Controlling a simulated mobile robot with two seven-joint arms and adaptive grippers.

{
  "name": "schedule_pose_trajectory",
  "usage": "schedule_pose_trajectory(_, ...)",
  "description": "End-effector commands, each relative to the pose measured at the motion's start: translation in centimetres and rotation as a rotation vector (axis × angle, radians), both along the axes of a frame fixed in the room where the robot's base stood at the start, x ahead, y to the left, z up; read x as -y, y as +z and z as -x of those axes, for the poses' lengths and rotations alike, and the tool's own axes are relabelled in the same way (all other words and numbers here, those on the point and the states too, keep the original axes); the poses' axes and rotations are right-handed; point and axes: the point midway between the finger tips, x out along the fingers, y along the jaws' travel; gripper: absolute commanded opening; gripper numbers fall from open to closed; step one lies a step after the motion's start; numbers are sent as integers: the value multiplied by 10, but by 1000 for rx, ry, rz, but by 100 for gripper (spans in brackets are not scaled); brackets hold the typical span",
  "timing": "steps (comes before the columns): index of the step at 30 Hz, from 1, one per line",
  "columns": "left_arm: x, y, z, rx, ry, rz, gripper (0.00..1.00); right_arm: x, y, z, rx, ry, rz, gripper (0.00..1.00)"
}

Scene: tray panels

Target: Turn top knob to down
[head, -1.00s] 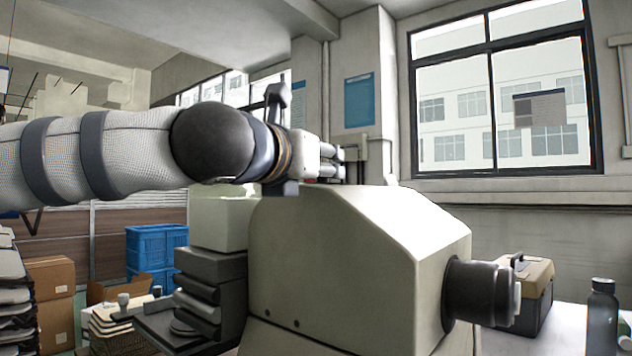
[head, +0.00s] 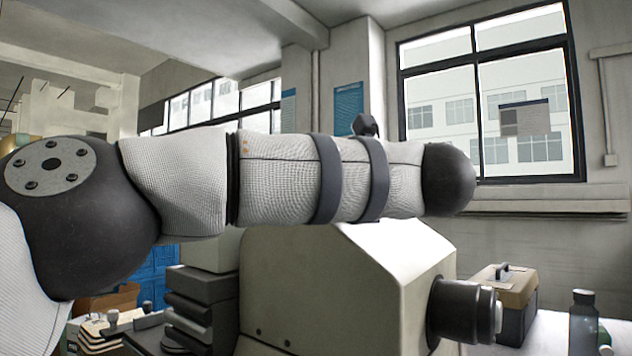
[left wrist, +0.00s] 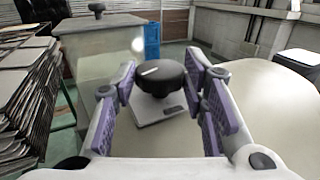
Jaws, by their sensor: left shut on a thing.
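The round black knob (left wrist: 158,80) with a white mark on its top shows in the left wrist view. It sits on a small pale plate (left wrist: 152,112) on a cream surface. The mark lies nearly level across the picture, toward the knob's left side. My left gripper (left wrist: 162,72) has its purple-padded fingers on either side of the knob and is shut on it. In the head view my left arm crosses in front of the cream housing (head: 330,285), and the left gripper and the knob cannot be made out there. My right gripper is in neither view.
A black cylindrical part (head: 460,310) sticks out of the housing's right side. A tan and black case (head: 505,300) and a dark bottle (head: 583,318) stand at the right. Dark stacked trays (head: 200,300) are at the left. A grey box (left wrist: 100,50) stands beside the knob.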

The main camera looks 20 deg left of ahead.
Motion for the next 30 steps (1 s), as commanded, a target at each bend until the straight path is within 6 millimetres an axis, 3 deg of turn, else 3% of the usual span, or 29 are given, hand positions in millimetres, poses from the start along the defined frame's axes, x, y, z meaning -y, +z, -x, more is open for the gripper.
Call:
schedule_pose_trajectory(9,0,-3,-3,-6,116,1,11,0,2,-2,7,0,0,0)
schedule_pose_trajectory(26,0,-4,-4,-9,141,3,11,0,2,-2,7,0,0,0)
schedule_pose_trajectory(27,0,-4,-4,-10,141,2,46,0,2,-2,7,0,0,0)
schedule_pose_trajectory(29,0,-4,-4,-8,140,2,58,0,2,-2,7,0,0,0)
schedule_pose_trajectory(30,0,-4,-4,-8,140,2,58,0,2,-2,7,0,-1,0)
